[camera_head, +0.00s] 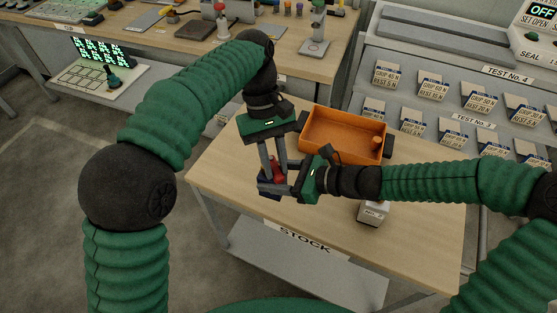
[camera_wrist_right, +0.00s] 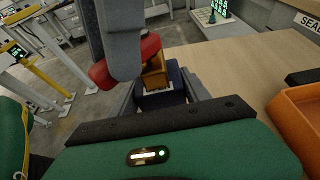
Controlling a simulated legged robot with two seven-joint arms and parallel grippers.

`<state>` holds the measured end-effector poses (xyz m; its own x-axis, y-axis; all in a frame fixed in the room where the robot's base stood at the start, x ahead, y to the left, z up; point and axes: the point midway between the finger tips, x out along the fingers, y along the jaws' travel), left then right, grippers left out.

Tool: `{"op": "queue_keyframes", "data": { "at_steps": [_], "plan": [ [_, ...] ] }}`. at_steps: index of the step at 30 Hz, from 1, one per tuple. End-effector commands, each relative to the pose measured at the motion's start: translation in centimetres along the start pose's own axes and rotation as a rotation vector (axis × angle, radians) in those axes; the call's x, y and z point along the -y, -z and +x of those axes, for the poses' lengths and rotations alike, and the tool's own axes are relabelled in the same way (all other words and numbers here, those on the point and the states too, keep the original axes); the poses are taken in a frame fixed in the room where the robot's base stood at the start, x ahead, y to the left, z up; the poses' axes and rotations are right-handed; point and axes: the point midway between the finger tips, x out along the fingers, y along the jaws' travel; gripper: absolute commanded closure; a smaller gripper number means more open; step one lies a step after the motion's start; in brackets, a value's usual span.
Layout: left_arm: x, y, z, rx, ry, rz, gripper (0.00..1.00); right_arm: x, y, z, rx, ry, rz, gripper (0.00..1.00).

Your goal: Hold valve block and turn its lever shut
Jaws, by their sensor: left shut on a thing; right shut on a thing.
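The valve block has a dark blue base, seen low at the left part of the table in the head view (camera_head: 268,188). In the right wrist view the base (camera_wrist_right: 172,78) carries a brass body (camera_wrist_right: 154,76) and a red lever (camera_wrist_right: 144,49). My right gripper (camera_head: 284,190) comes in from the right and is shut on the block's base, one finger on each side. My left gripper (camera_head: 274,175) points down from above and is shut on the red lever (camera_head: 277,169). Its grey finger hides part of the lever in the right wrist view. The lever's exact angle is hard to tell.
An orange tray (camera_head: 343,152) stands on the wooden table (camera_head: 330,222) behind my right gripper, with a small round thing inside. A pale labelled block (camera_head: 373,212) sits below my right wrist. Test racks stand at the right.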

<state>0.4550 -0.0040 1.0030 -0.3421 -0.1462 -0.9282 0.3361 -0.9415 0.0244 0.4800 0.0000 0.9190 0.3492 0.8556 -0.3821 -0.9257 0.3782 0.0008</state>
Motion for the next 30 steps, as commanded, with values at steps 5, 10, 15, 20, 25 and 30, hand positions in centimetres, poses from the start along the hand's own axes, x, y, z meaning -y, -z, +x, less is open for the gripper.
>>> {"op": "queue_keyframes", "data": {
  "at_steps": [5,10,15,20,25,30],
  "plan": [
    [0.7,-0.1,0.0,0.008,0.066,0.151,1.00,0.6,0.1,-0.2,-0.001,0.014,0.010,1.00],
    [1.2,0.0,0.0,0.008,0.123,0.300,1.00,0.7,0.1,-0.2,-0.001,0.016,0.011,1.00],
    [1.7,0.2,-0.1,0.009,0.177,0.436,1.00,0.7,0.1,-0.3,-0.002,0.017,0.012,1.00],
    [2.1,0.5,-0.1,0.009,0.217,0.542,1.00,0.7,0.1,-0.3,-0.002,0.018,0.013,1.00],
    [2.4,0.6,-0.2,0.009,0.248,0.624,1.00,0.8,0.1,-0.3,-0.002,0.019,0.013,1.00],
    [2.6,0.8,-0.3,0.009,0.268,0.671,1.00,0.8,0.1,-0.3,-0.002,0.019,0.013,1.00]
  ]
}}
